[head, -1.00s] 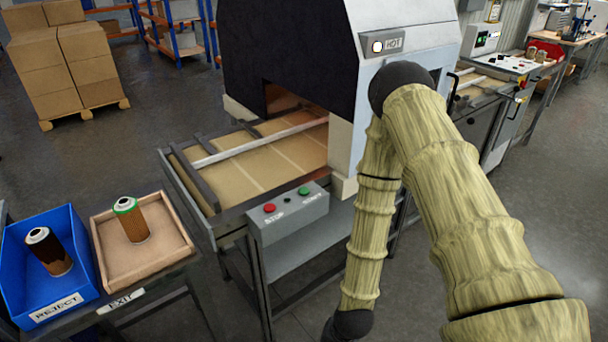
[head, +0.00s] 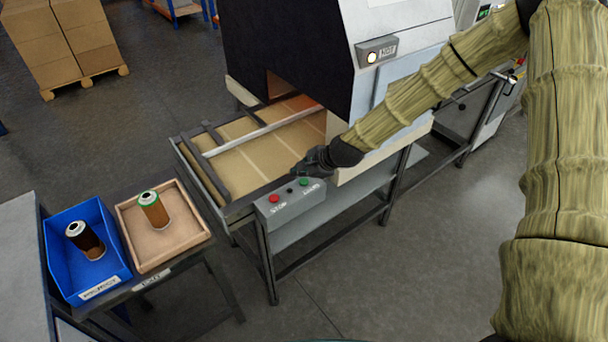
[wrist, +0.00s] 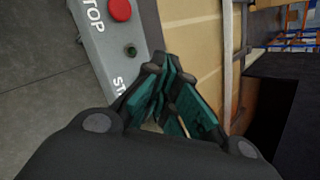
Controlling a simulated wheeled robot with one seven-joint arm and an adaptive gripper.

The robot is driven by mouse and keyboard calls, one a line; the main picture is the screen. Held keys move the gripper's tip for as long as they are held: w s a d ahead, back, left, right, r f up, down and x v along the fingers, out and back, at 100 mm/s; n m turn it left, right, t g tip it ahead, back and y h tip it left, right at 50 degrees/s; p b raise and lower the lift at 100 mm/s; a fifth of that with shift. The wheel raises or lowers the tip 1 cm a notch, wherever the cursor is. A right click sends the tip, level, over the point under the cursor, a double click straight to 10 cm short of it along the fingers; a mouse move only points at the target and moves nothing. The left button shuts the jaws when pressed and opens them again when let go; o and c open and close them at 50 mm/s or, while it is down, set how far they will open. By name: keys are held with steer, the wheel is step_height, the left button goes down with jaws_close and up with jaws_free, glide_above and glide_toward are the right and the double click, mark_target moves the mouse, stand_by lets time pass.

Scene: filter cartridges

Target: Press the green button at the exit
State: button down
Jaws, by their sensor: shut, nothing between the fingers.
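The control box (head: 290,207) hangs on the front corner of the conveyor at the oven's exit. The green button (head: 304,181) sits on its right end by the START label, with my gripper (head: 302,170) just behind it. Whether they touch cannot be told. In the wrist view my gripper (wrist: 164,66) is shut and empty, its teal-padded fingers over the box's START end. The green button is hidden there behind the gripper. The red button (head: 273,198) by STOP also shows in the wrist view (wrist: 120,10). A small dark button (wrist: 130,50) lies between the two.
The oven (head: 290,50) has a lamp (head: 372,57) marked HOT. The conveyor belt (head: 262,150) runs out of it beside my gripper. A blue REJECT bin (head: 110,222) and a wooden EXIT tray (head: 196,240), each with a cartridge, stand at the left.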

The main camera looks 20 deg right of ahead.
step_height(320, 180, up, 5)
steer(key=m, duration=0.2)
glide_above(302, 183)
steer(key=shift+f+t, duration=0.15)
steer(key=shift+t, duration=0.25)
steer(key=shift+f, duration=0.15)
steer(key=shift+f+b, duration=2.65)
steer(key=shift+f, duration=1.65)
steer(key=shift+f+b, duration=0.4)
steer(key=shift+f+b, duration=0.35)
steer(key=shift+f, duration=0.1)
steer(key=shift+r, duration=0.2)
steer(key=shift+r+p, duration=0.55)
steer(key=shift+r, duration=0.15)
